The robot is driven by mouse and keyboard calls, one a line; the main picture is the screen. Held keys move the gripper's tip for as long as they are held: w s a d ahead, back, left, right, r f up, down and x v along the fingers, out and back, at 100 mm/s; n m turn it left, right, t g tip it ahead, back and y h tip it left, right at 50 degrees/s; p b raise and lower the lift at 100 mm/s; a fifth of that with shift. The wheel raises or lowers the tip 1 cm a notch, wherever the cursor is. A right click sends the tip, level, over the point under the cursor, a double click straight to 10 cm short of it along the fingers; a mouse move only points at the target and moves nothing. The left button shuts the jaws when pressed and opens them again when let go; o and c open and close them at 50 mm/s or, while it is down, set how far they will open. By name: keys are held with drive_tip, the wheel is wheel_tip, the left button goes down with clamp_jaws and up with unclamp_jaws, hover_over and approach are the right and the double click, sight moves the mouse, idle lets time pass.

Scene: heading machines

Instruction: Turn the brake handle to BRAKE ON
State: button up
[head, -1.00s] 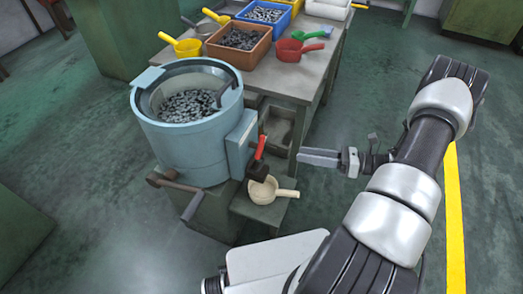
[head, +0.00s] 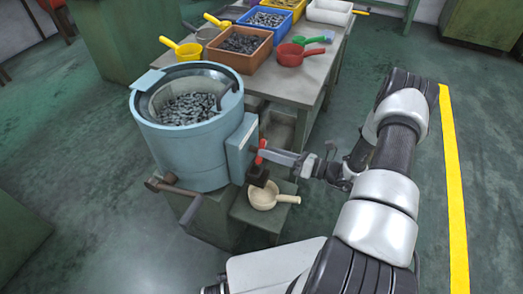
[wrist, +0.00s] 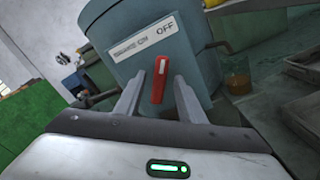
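The red brake handle (wrist: 162,74) stands nearly upright in the wrist view, its top leaning slightly right, on the side of the blue machine drum (wrist: 120,25). A label plate (wrist: 143,38) above it reads BRAKE ON at left and OFF at right. My gripper (wrist: 158,85) is open, with one finger on each side of the handle and visible gaps between. In the head view, my gripper (head: 268,154) reaches in from the right and partly covers the handle (head: 261,146). Contact with the handle cannot be told.
A cream scoop (head: 262,197) lies on a low shelf just below the handle. A workbench (head: 308,82) with bins and scoops stands behind. A dark lever (head: 178,186) sticks out at the drum's lower left. Floor to the right is clear, with a yellow line (head: 454,190).

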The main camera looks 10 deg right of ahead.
sight(255, 150)
drive_tip(key=shift+x, duration=1.6)
clamp_jaws()
drive_tip(key=shift+n, duration=0.3)
drive_tip(key=n+b, duration=0.2)
drive_tip(key=n, duration=0.4)
drive_tip(key=shift+s, duration=0.15)
drive_tip(key=n+b, duration=0.1)
drive_tip(key=n, duration=0.5)
drive_tip(key=shift+s+a, duration=0.15)
drive_tip(key=shift+n, duration=0.3)
